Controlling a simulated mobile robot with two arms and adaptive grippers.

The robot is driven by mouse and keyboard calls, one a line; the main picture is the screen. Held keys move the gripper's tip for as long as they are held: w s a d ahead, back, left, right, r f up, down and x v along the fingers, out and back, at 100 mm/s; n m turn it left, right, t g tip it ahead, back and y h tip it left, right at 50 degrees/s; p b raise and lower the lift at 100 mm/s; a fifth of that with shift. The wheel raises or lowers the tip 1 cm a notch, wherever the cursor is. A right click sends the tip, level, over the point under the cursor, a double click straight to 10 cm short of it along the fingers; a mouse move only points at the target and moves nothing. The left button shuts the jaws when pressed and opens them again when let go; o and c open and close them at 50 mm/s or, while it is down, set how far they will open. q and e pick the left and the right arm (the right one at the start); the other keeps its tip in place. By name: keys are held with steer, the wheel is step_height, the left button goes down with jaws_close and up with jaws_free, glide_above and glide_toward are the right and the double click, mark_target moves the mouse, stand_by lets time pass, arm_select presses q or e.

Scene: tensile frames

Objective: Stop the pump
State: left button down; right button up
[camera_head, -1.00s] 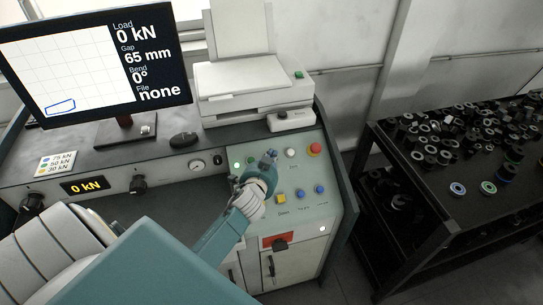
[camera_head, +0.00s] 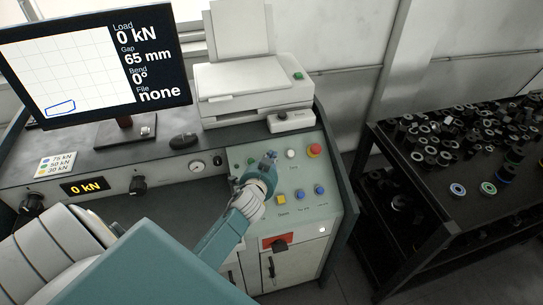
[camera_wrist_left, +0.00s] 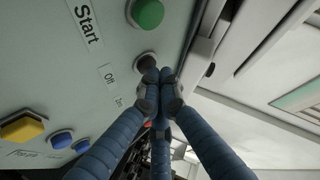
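My left gripper (camera_head: 268,159) reaches over the sloped control panel (camera_head: 297,175) in the head view. In the left wrist view its blue fingers (camera_wrist_left: 160,78) are drawn together, with nothing seen between them. The fingertips are at a dark round button (camera_wrist_left: 147,60), partly covering it and seeming to touch it. A label reading "Off" (camera_wrist_left: 109,79) is beside that button. A green button (camera_wrist_left: 148,13) with a "Start" label (camera_wrist_left: 86,18) is beyond it. My right gripper is in neither view.
The panel also has a white button (camera_head: 291,154), a red mushroom button (camera_head: 314,151), a yellow square button (camera_head: 281,199) and blue buttons (camera_head: 299,194). A printer (camera_head: 255,85) and a monitor (camera_head: 95,62) stand behind. A dark rack of round parts (camera_head: 470,205) is at right.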

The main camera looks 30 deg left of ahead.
arm_select(q)
step_height(320, 180, up, 5)
steer(key=s+d+p, duration=0.2)
steer(key=p, duration=0.2)
steer(key=shift+d+p, duration=0.2)
steer(key=shift+p, duration=0.2)
steer(key=shift+r, duration=0.1)
